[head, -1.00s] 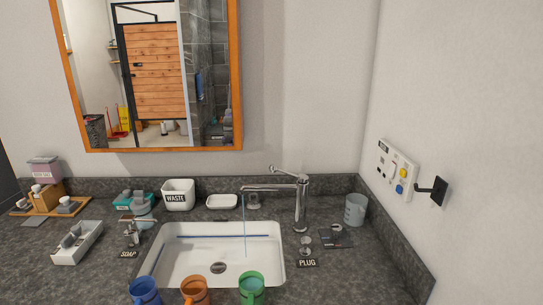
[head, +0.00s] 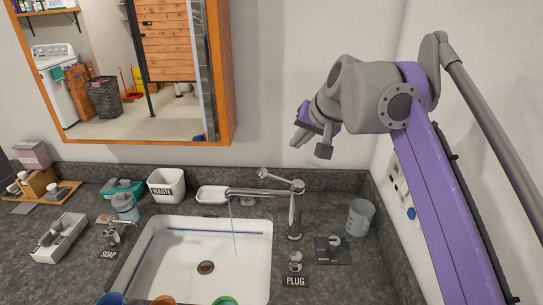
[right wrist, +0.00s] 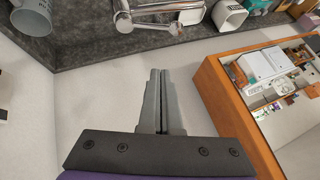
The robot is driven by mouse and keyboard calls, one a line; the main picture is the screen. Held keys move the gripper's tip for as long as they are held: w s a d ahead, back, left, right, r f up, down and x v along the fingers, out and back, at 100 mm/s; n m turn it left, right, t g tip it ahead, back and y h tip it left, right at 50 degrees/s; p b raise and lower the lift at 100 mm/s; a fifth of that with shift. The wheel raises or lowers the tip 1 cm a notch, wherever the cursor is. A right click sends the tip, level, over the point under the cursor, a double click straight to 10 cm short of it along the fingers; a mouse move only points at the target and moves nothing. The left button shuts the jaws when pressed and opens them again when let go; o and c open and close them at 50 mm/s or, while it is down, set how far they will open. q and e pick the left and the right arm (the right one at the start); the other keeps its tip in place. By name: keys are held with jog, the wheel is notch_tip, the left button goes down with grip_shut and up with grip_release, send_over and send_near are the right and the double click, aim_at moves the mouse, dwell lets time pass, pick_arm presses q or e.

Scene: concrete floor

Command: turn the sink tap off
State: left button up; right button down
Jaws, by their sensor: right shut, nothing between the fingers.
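The chrome sink tap (head: 295,212) stands at the back right of the white sink (head: 150,275). Its spout reaches left over the basin and a thin stream of water (head: 233,230) falls from it. Its lever (head: 275,177) sits on top and points up and left. My right gripper (head: 308,143) is above and behind the tap, in front of the wall, apart from the lever. In the right wrist view the gripper (right wrist: 157,75) is shut and empty, with the tap (right wrist: 150,15) beyond its fingertips. My left gripper is not in view.
A grey cup (head: 360,217) stands right of the tap, near the side wall. A white waste bin (head: 167,185) and a soap dish (head: 212,194) stand behind the sink. The plug control (head: 295,262) is in front of the tap. Several coloured mugs line the front edge. A framed mirror (head: 229,80) hangs behind.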

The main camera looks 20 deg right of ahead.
send_over(282, 179)
notch_tip(282, 179, down, 8)
jog(key=shift+r+b, duration=0.1)
jog(key=shift+b, duration=0.25)
jog(key=f, duration=0.1)
jog(key=a+f, duration=0.1)
jog(key=f, duration=0.1)
jog(key=shift+s+a+f, duration=0.15)
jog(key=shift+a, duration=0.15)
